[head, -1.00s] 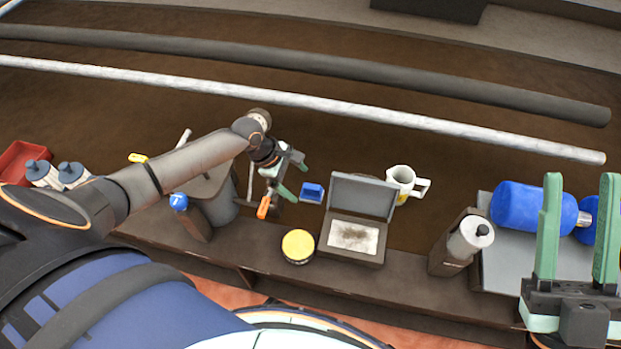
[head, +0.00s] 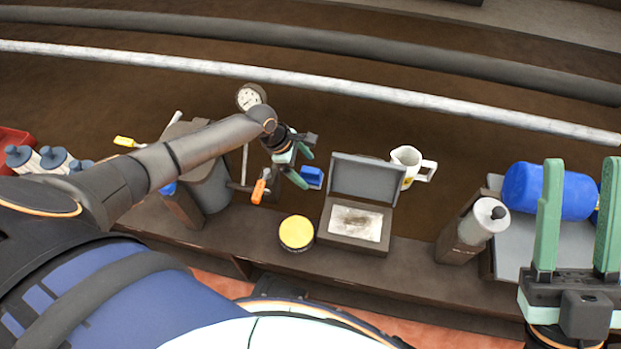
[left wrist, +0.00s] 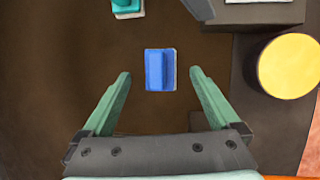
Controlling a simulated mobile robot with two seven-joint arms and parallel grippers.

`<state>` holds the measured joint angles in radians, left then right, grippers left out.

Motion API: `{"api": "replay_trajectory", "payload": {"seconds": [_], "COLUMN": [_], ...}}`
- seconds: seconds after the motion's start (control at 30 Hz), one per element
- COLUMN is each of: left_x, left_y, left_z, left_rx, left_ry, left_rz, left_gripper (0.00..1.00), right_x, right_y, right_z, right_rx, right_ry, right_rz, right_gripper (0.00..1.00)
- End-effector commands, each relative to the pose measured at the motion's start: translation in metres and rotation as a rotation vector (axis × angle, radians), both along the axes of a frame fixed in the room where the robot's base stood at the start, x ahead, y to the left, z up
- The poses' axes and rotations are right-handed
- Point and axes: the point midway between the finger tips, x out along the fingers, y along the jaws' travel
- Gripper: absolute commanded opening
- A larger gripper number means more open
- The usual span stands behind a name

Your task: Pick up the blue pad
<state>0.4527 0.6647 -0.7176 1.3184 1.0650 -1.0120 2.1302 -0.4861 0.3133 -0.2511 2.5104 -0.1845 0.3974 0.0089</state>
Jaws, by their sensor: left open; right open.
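The blue pad (head: 311,177) is a small block with a pale edge, on the brown surface left of the open grey case in the head view. In the left wrist view the blue pad (left wrist: 160,69) lies ahead of the fingertips, near the middle of the gap between them. My left gripper (head: 306,168) is open and empty, just left of the pad; its two green fingers also show in the left wrist view (left wrist: 160,75). The pad is not touched by either finger there. My right gripper (head: 580,165) is open and empty at the far right.
The open case (head: 362,176) and a round yellow-topped tin (head: 296,232) are close to the pad. An orange-handled tool (head: 259,190) lies left of it.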

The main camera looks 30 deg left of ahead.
Motion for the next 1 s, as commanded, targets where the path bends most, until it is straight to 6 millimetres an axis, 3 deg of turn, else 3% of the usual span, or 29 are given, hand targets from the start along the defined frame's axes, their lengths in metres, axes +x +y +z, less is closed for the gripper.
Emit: {"api": "replay_trajectory", "payload": {"seconds": [0.03, 0.2, 0.5, 1.0], "left_x": [0.002, 0.007, 0.008, 0.008], "left_y": [-0.003, -0.011, -0.013, -0.013], "left_z": [-0.012, -0.032, -0.034, -0.034], "left_rx": [-0.001, -0.001, 0.0, -0.001], "left_ry": [0.0, 0.0, 0.001, 0.002], "left_rz": [0.0, 0.001, 0.002, 0.001], "left_gripper": [0.95, 0.95, 0.95, 0.4], "right_x": [0.0, 0.001, 0.002, 0.002], "right_y": [0.001, 0.003, 0.005, 0.004], "right_z": [-0.012, -0.032, -0.034, -0.033], "right_rx": [-0.006, -0.025, -0.029, -0.021], "right_ry": [0.001, 0.004, 0.014, 0.011], "right_rz": [-0.002, -0.008, -0.013, -0.012], "right_gripper": [0.45, 0.45, 0.45, 0.45]}}
